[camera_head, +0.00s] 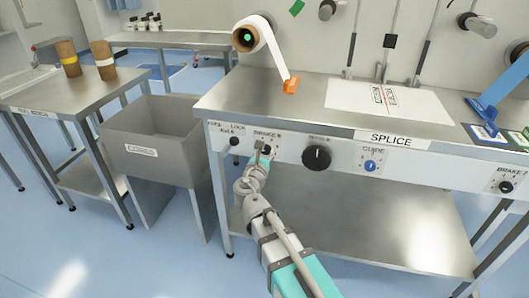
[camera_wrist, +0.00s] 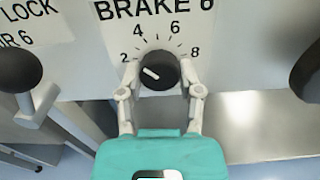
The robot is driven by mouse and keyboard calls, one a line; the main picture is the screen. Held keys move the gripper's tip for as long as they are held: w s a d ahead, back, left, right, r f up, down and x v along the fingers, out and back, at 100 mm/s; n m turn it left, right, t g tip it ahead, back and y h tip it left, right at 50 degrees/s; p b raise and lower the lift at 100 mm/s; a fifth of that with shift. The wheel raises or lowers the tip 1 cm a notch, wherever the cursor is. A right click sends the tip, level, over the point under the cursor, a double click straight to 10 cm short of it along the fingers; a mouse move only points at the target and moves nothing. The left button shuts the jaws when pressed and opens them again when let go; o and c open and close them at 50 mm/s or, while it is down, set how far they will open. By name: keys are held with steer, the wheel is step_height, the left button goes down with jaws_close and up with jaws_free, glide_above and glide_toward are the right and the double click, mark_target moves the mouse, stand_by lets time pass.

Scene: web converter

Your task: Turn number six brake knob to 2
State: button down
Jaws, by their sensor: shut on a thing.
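The brake 6 knob (camera_wrist: 160,70) is round and black with a short white pointer mark, on a white panel labelled BRAKE 6. Its printed scale reads 2, 4, 6, 8 from left to right. The white mark lies left of the knob's centre and slants up to the left, roughly toward the 2. My gripper (camera_wrist: 160,75) has one grey finger on each side of the knob and is shut on it. In the head view my gripper (camera_head: 262,153) is at the table's front panel and partly hides the knob (camera_head: 267,149).
A black lock knob (camera_wrist: 18,68) is left of the brake knob, and a larger black knob (camera_head: 316,157) is to its right. A blue guide knob (camera_head: 370,166) and a second brake knob (camera_head: 506,186) sit farther right. A grey bin (camera_head: 150,152) stands left of the table.

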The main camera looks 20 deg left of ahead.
steer(key=n, duration=0.3)
steer(key=shift+n, duration=0.4)
steer(key=shift+d+n, duration=0.1)
steer(key=shift+n, duration=1.7)
steer(key=shift+c, duration=1.3)
jaws_free()
steer(key=s, duration=0.7)
steer(key=shift+s, duration=0.25)
